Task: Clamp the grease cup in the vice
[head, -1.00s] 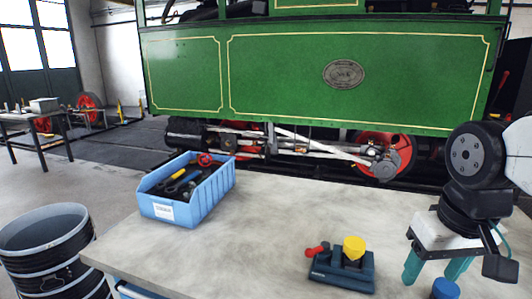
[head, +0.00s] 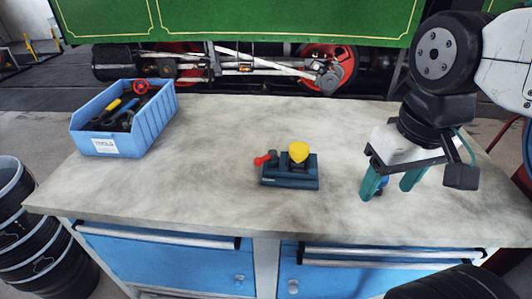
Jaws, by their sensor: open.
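The vice (head: 306,182) is a small dark blue block with a red-ended handle (head: 262,160) on its left. It stands on the middle of the bench. A yellow cup-like piece (head: 298,151), which looks like the grease cup, sits upright at the vice's top. I cannot tell whether the jaws grip it. My gripper (head: 389,188) has two green fingers, pointing down and apart, to the right of the vice. The fingers do not touch the vice.
A blue bin (head: 155,127) of tools stands at the bench's back left. The grey bench top (head: 220,185) is otherwise largely clear. Blue drawers (head: 165,255) are below its front edge. Dark drums (head: 35,245) stand at the left.

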